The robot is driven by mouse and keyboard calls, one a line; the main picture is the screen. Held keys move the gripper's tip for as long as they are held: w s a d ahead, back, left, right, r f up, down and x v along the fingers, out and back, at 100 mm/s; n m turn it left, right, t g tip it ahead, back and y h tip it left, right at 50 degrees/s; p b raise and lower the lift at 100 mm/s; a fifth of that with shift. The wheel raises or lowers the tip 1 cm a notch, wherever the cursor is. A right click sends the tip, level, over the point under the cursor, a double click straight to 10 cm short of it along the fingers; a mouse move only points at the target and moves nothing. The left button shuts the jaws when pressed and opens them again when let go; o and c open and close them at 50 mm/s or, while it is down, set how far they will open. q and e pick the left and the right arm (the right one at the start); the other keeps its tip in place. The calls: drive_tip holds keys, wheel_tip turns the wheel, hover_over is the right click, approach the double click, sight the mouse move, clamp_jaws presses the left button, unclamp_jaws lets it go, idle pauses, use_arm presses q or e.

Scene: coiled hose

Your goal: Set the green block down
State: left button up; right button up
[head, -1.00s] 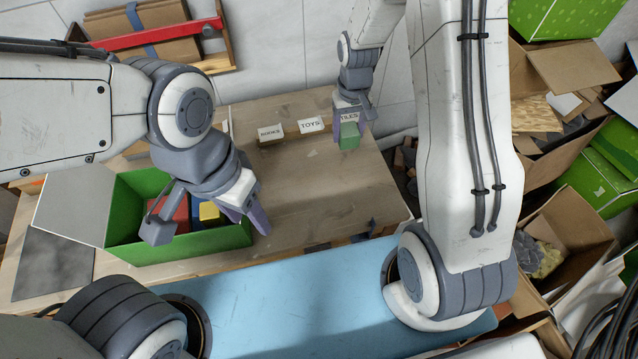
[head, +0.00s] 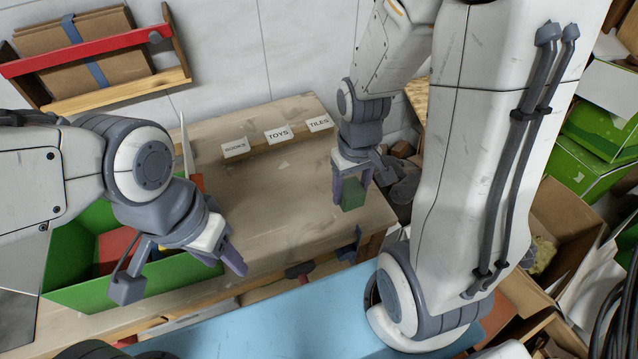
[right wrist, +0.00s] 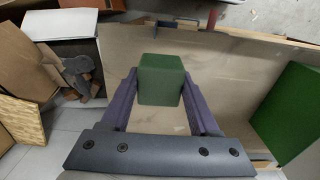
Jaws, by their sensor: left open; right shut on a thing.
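The green block (head: 352,193) is held between the fingers of my right gripper (head: 351,181), over the right part of the wooden table (head: 290,205). The block also shows in the right wrist view (right wrist: 161,80), between the two purple fingers. I cannot tell whether its underside touches the table. My left gripper (head: 178,272) is open and empty, over the green box (head: 78,287) at the table's left.
Cards reading BOOKS (head: 235,147), TOYS (head: 278,133) and TILES (head: 319,123) stand along the table's back. Cardboard boxes (head: 570,225) lie right of the table. The table's middle is clear.

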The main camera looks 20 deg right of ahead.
drive_tip(key=w+a+f, duration=0.1)
drive_tip(key=w, duration=0.1)
drive_tip(key=w+a+f, duration=0.1)
drive_tip(key=w+f, duration=0.1)
drive_tip(key=w, duration=0.1)
drive_tip(key=w+a+f, duration=0.1)
drive_tip(key=w+f, duration=0.1)
drive_tip(key=shift+w+a+f, duration=0.25)
drive_tip(key=shift+w+a, duration=0.05)
drive_tip(key=shift+a, duration=0.05)
drive_tip(key=shift+f, duration=1.9)
drive_tip(key=shift+f, duration=0.15)
drive_tip(key=o, duration=1.4)
